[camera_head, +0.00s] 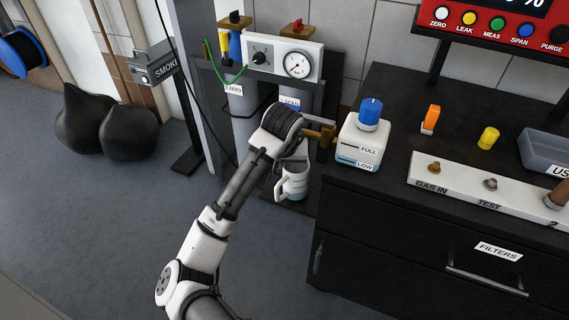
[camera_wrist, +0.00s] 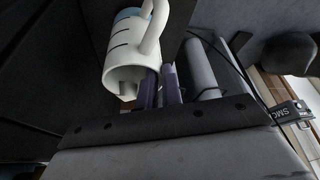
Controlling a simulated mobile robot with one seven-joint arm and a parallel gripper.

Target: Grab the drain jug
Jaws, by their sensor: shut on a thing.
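The drain jug (camera_head: 293,182) is a white mug-like vessel with a handle and a blue band. It hangs upright beside the bench's left end, below and left of a brass tap. In the wrist view the jug (camera_wrist: 124,62) shows its open mouth toward the camera, with its handle up and right. My gripper (camera_wrist: 161,84) is shut on the jug near the rim on the handle side; exactly which part it grips is unclear. In the head view my wrist hides the fingertips.
A white bottle (camera_head: 361,143) with a blue cap and FULL and LOW marks stands on the bench's left edge, its brass tap (camera_head: 322,134) pointing left. Grey cylinders (camera_head: 242,112) and a gauge panel (camera_head: 284,60) stand behind my wrist.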

